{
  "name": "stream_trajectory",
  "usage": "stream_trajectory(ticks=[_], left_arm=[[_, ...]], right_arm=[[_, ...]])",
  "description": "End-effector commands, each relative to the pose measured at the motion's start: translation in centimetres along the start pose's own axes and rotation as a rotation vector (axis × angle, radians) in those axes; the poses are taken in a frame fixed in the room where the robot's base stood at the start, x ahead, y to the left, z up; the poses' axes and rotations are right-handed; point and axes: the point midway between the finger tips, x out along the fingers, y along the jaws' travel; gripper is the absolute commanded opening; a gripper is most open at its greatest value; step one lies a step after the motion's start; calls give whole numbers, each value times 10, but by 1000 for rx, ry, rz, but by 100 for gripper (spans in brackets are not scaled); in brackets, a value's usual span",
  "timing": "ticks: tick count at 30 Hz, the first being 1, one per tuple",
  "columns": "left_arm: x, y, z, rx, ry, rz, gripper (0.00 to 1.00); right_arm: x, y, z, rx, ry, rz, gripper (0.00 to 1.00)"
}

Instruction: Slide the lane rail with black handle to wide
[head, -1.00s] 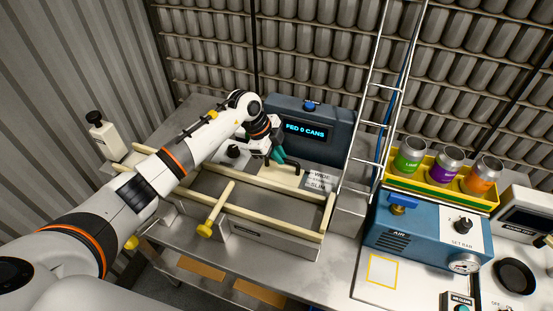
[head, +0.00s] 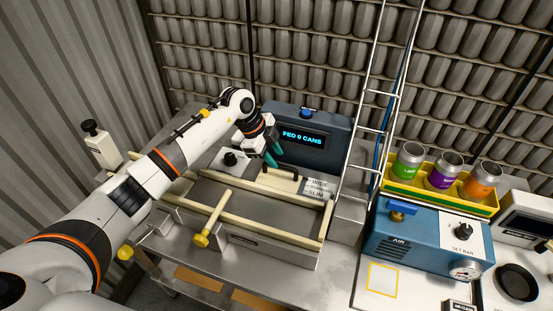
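The lane rail's black handle (head: 281,170) stands on a short cream block at the far side of the conveyor lane, left of the label plate (head: 318,187) with WIDE above SLIM. Long cream rails (head: 270,225) run along the lane. My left gripper (head: 273,156) has teal fingertips and is just behind and above the handle, seemingly apart from it. The fingers look spread with nothing between them. I cannot tell exactly where the rail stands against the label. My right gripper is not in view.
A dark display box (head: 303,137) reading FED 0 CANS stands close behind the gripper. A black knob (head: 231,158) is to its left. A metal ladder-like chute (head: 370,130) rises at the right. A yellow-handled bar (head: 213,219) crosses the near rail.

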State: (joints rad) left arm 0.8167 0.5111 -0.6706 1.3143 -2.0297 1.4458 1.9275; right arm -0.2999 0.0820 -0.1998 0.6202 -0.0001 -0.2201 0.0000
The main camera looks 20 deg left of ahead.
Motion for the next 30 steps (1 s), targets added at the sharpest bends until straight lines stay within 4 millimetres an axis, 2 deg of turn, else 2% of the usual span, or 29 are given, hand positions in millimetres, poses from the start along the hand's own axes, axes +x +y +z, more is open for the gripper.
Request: stream_trajectory(ticks=[6,13,18,30], left_arm=[[-47,1,-2,3,2,6,34],[-86,2,-2,0,2,4,34],[-97,1,-1,0,1,2,34],[-98,1,-1,0,1,1,34]], right_arm=[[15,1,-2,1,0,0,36],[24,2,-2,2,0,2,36],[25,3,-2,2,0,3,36],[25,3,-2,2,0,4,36]])
